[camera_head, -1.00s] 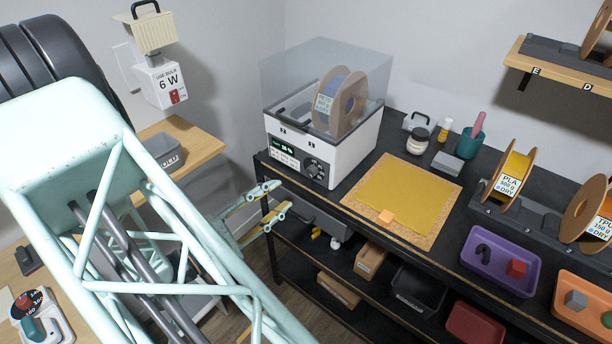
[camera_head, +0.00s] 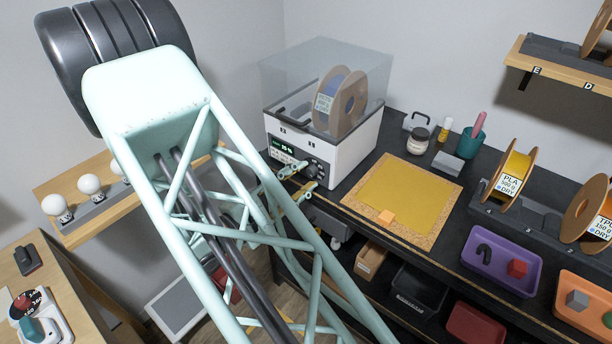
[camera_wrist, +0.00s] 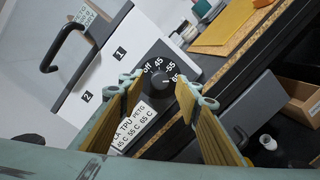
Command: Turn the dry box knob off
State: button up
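The dry box (camera_head: 350,160) is white with a clear lid and stands at the back left of the dark bench. Its round black knob (camera_head: 311,171) is on the front panel, beside a lit green display (camera_head: 283,149). In the wrist view the knob (camera_wrist: 158,83) has marks Off, 45, 55 and 65 around it; I cannot surely tell its pointer's setting. My gripper (camera_head: 301,180) is open in front of the panel. In the wrist view its fingertips (camera_wrist: 166,90) lie on either side of the knob, with gaps showing; contact is not visible.
A spool (camera_head: 340,103) sits inside the box. Jars, a purple tray (camera_head: 497,262) and more spools stand farther right. A shelf with white bulbs (camera_head: 90,184) is at left.

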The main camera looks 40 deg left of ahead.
jog(key=shift+w+d, duration=0.1)
jog(key=shift+w, duration=0.65)
jog(key=shift+c, duration=0.7)
jog(key=c, duration=0.7)
